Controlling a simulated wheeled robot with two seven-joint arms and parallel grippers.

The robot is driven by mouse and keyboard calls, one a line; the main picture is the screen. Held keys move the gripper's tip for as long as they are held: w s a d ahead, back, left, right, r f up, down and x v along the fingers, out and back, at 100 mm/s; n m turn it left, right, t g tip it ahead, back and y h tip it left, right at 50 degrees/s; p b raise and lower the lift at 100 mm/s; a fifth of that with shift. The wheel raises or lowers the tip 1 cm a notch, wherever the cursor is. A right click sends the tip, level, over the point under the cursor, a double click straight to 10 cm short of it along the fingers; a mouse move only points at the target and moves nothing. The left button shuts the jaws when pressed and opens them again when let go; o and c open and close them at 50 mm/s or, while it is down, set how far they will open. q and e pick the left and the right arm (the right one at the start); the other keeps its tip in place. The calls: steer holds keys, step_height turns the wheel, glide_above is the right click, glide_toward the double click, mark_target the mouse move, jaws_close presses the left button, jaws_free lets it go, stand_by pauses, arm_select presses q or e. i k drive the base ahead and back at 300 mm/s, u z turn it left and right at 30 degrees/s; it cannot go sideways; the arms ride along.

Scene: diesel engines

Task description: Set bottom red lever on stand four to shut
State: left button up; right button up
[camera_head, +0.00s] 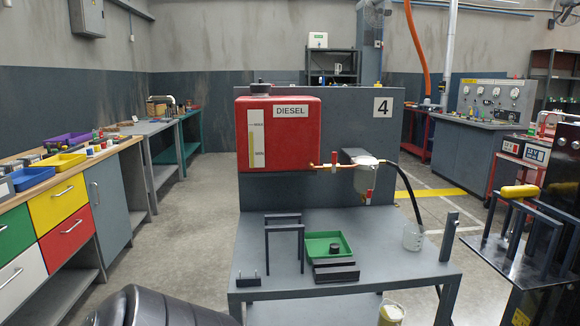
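Stand four is a grey bench and panel with a "4" plate (383,107). A red diesel tank (280,145) hangs on the panel's left. A brass line runs right from the tank to a pale filter bowl (364,178). An upper red lever (334,158) stands upright on that line. The bottom red lever (368,197) is a tiny red piece under the filter bowl, seemingly pointing up and down. It is too small to tell whether the valve is open or shut. Neither of my grippers is in view.
On the stand's bench top are a green tray (328,246), dark frames and a glass beaker (413,237). A black hose (408,188) curves down right of the filter. Another container (391,313) sits below the front edge. Floor is open left of the stand.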

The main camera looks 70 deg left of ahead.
mark_target(367, 199)
steer(key=u, duration=1.75)
